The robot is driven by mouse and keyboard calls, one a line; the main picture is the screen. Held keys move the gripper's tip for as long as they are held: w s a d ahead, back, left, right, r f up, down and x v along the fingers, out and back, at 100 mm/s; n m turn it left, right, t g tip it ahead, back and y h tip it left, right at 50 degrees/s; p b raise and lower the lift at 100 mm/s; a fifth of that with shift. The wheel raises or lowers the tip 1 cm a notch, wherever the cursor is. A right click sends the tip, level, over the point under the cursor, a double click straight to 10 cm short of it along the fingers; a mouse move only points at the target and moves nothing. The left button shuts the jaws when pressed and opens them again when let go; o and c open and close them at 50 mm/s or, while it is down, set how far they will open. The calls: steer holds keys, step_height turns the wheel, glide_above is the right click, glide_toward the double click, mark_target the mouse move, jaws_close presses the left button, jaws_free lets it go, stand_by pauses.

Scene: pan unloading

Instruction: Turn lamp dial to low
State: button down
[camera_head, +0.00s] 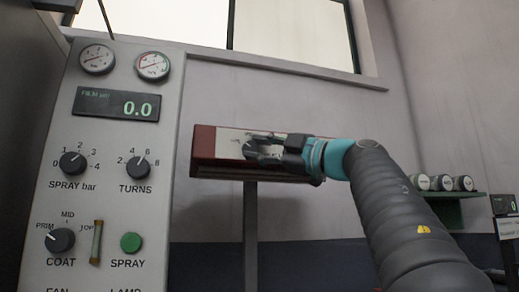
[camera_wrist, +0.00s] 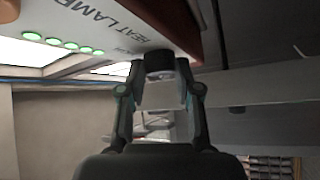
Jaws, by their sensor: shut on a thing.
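The lamp dial (camera_wrist: 159,63) is a dark round knob on the white face of the heat lamp box (camera_wrist: 60,16), lettered "HEAT LAMP". In the head view the red and white box (camera_head: 204,143) stands on a grey post, and the dial (camera_head: 250,149) shows partly behind my fingers. My gripper (camera_head: 263,148) reaches in from the right and is shut on the dial. In the wrist view my gripper (camera_wrist: 160,86) has one finger on each side of the dial. The dial's pointer and its setting marks cannot be read.
A control panel (camera_head: 118,200) with knobs, two gauges and a "0.0" display (camera_head: 117,104) stands left of the box. Several green lights (camera_wrist: 65,44) line the box face. A green shelf (camera_head: 450,196) with several round-faced containers is on the right wall. A window is above.

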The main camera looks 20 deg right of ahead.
steer(key=shift+r, duration=0.1)
steer(key=c, duration=0.8)
jaws_free()
steer(key=shift+a, duration=0.1)
steer(key=v, duration=1.2)
